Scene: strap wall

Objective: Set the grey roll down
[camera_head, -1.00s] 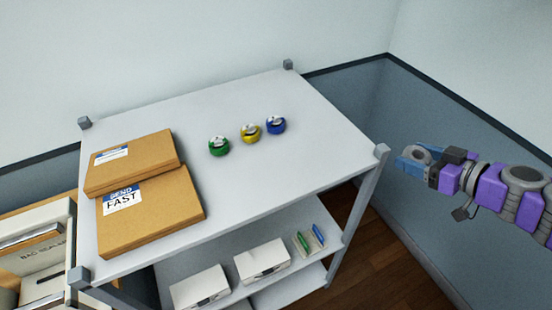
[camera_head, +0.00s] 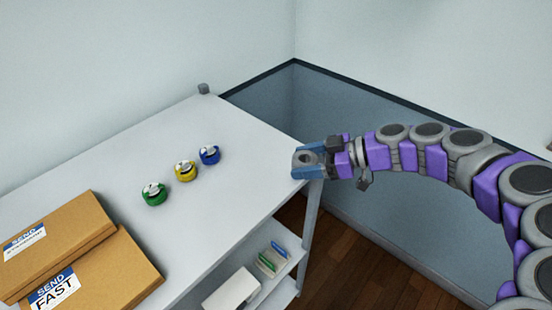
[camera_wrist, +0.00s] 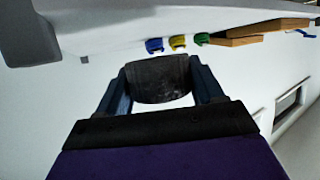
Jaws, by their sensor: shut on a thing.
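My gripper (camera_head: 303,161) is shut on the grey roll (camera_head: 307,159), beside the near right corner of the white shelf top (camera_head: 240,150). In the wrist view the dark grey roll (camera_wrist: 158,80) sits between the two blue fingers. The shelf top (camera_wrist: 130,25) appears upside down there, apart from the roll. A green roll (camera_head: 153,195), a yellow roll (camera_head: 186,171) and a blue roll (camera_head: 209,155) stand in a slanting row on the shelf top, to the left of my gripper.
Two brown cardboard boxes (camera_head: 110,275) lie at the left of the shelf top. Below, a lower shelf holds a white box (camera_head: 232,288) and a green and a blue item (camera_head: 272,258). A shelf post (camera_head: 308,225) stands under the corner. The top right of the rolls is bare.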

